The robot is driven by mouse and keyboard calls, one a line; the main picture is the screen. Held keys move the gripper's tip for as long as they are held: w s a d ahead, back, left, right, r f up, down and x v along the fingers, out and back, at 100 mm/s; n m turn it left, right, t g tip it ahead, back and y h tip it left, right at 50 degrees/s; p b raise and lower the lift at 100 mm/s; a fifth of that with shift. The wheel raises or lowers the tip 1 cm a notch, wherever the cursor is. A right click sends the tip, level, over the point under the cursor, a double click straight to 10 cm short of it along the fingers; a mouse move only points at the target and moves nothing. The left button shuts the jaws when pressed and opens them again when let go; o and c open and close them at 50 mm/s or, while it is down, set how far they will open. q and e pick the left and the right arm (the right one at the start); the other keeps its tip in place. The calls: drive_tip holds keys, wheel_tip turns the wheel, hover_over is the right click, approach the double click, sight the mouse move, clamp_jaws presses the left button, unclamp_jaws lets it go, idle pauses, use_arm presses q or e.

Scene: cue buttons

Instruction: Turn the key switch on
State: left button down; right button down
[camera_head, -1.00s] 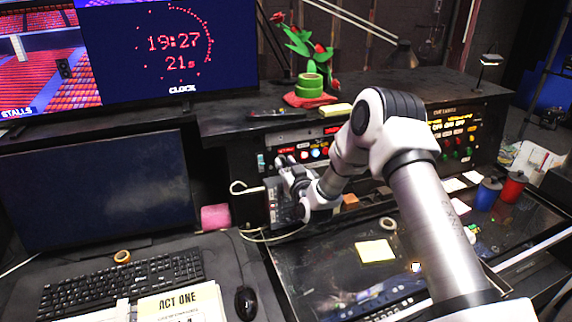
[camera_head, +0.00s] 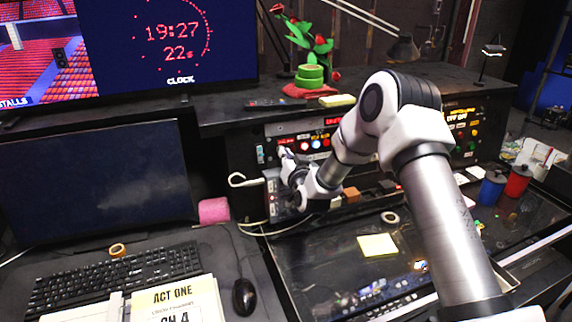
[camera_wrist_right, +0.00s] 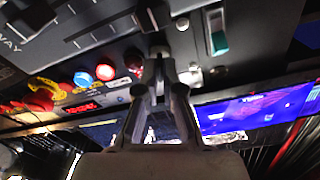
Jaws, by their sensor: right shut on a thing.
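My right gripper (camera_head: 284,154) reaches the upright cue panel (camera_head: 270,131) at its left part, beside the red, white and blue round buttons (camera_head: 315,143). In the right wrist view its two fingers (camera_wrist_right: 160,66) are closed together at the panel face, shut on a small part there that they mostly cover. It lies where the key switch (camera_wrist_right: 159,49) seems to be, and its turn position cannot be read. A red button (camera_wrist_right: 105,72) and a blue button (camera_wrist_right: 84,79) sit left of the fingers. My left gripper is not in view.
A slider with a teal cap (camera_wrist_right: 218,42) is close to the fingers in the wrist view. A red mushroom button with a yellow ring (camera_wrist_right: 45,92) is further left.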

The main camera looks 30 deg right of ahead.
drive_tip(key=m+b, duration=0.4)
drive_tip(key=m, duration=0.1)
drive_tip(key=m+g+h+b, duration=0.1)
drive_tip(key=m+b, duration=0.4)
drive_tip(key=shift+f+g, duration=0.2)
drive_tip(key=shift+g, duration=0.1)
drive_tip(key=m+b, duration=0.4)
drive_tip(key=shift+r, duration=0.1)
drive_tip(key=shift+r+m+g+b, duration=0.1)
drive_tip(key=shift+m+g+b, duration=0.25)
drive_tip(key=shift+m, duration=0.35)
drive_tip(key=c, duration=1.3)
unclamp_jaws()
